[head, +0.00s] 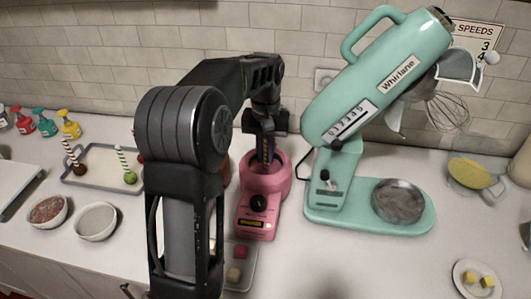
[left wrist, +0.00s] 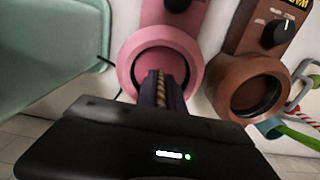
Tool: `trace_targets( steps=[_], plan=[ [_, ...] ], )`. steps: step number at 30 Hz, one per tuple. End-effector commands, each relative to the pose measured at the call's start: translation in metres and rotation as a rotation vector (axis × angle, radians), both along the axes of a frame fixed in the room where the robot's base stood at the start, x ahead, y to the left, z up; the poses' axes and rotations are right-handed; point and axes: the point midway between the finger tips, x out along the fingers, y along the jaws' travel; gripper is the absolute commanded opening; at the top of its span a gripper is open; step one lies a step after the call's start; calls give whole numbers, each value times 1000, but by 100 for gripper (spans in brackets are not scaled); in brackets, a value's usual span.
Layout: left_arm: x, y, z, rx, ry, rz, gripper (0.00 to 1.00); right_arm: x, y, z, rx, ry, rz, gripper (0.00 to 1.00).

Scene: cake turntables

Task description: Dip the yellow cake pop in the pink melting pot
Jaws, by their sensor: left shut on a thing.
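The pink melting pot (head: 281,188) stands on the counter in the middle of the head view. Its round rim also shows in the left wrist view (left wrist: 160,37). My left gripper (head: 267,160) points down over the pot's opening. It is shut on a stick with yellow and dark stripes (left wrist: 161,88), seen between the fingers in the left wrist view. The stick's cake pop end is hidden by the fingers and pot, so I cannot tell its colour or whether it touches the coating. My right gripper is not in view.
A brown melting pot (left wrist: 227,80) stands beside the pink one. A teal mixer (head: 325,195) stands to the right. A grey tray (head: 101,151) with brown (head: 79,168) and green (head: 130,178) cake pops is at left, with two bowls in front. My left arm hides part of the counter.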

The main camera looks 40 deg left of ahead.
Motion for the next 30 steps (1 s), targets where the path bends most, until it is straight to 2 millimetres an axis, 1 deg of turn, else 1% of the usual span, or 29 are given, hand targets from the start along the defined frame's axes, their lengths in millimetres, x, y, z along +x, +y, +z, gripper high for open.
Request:
trace_targets(
  steps=[10,30],
  plan=[
    [0,0,-10,0,1,0,0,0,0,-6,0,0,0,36],
    [0,0,-11,0,0,0,0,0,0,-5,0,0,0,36]
  ],
)
